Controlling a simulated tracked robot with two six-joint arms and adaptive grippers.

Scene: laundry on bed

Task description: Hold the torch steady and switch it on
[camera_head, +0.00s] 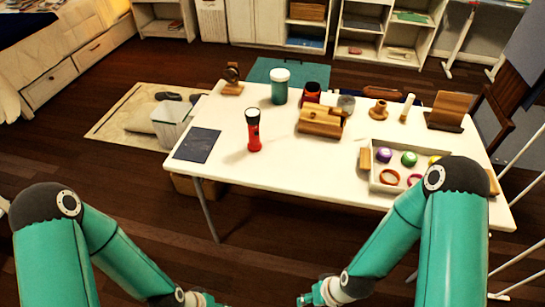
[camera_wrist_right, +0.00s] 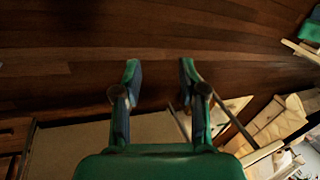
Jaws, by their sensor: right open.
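The torch (camera_head: 253,131) stands upright on the white table, left of its middle. It has a red body with a dark, pale-topped upper part. My right gripper (camera_head: 308,297) is at the bottom edge of the head view, below and in front of the table, far from the torch. In the right wrist view its two fingers (camera_wrist_right: 158,75) are apart with nothing between them, over the wooden floor. My left arm comes in at the lower left of the head view. Its wrist shows at the bottom edge, but its fingers are cut off.
The white table (camera_head: 240,172) holds a dark flat pad (camera_head: 197,145) left of the torch. A teal jar (camera_head: 279,86), a wooden block box (camera_head: 321,121) and a tray (camera_head: 376,183) of coloured balls and rings stand around it. White table surface is clear in front of the torch.

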